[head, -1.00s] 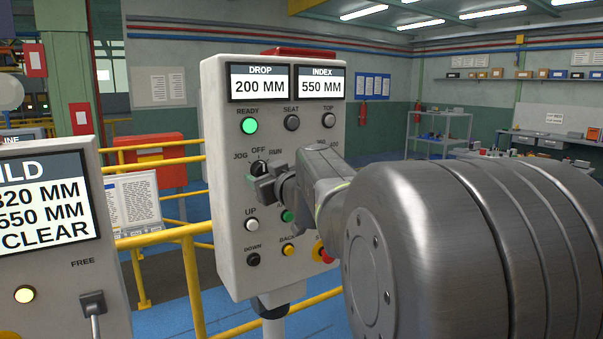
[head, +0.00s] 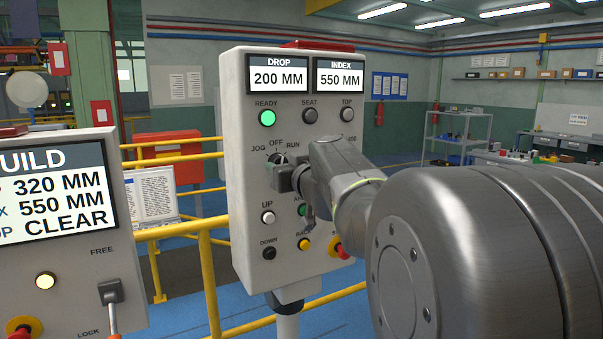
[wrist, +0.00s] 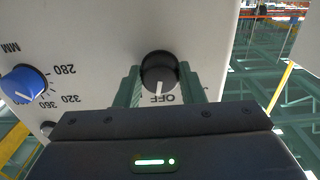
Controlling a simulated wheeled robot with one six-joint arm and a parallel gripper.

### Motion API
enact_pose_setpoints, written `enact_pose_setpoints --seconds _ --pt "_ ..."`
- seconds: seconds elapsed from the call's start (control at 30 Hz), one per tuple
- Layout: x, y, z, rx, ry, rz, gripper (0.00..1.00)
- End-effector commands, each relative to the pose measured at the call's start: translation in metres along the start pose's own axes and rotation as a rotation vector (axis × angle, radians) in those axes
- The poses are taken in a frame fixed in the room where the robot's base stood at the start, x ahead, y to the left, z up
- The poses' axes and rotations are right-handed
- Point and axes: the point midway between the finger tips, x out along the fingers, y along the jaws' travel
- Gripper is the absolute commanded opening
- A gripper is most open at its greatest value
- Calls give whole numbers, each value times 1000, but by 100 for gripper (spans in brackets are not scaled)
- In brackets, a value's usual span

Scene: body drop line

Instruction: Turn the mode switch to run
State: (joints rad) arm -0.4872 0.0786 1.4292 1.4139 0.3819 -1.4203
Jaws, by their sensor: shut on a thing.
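The mode switch (wrist: 159,72) is a round black knob with a white pointer line. In the wrist view its pointer lies toward the OFF label. My gripper (wrist: 159,88) has one green finger on each side of the knob and is shut on it. In the head view my gripper (head: 284,178) is against the control panel (head: 235,130) and hides most of the switch. The JOG, OFF and RUN labels show around it, with RUN at the right.
The green READY lamp (head: 267,118) is lit above the switch. The white UP button (head: 267,217) and other buttons sit close below. A blue knob (wrist: 24,84) with a number scale is beside the switch in the wrist view. A yellow railing (head: 205,240) runs behind.

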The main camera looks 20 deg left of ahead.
Motion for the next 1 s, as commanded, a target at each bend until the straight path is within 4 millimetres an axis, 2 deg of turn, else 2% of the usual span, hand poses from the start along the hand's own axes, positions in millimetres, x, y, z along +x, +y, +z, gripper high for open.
enact_pose_setpoints --seconds 0.6,1.0 --pt "0 -2 0 514 1 0 13" --pt "0 -2 -1 667 0 0 13"
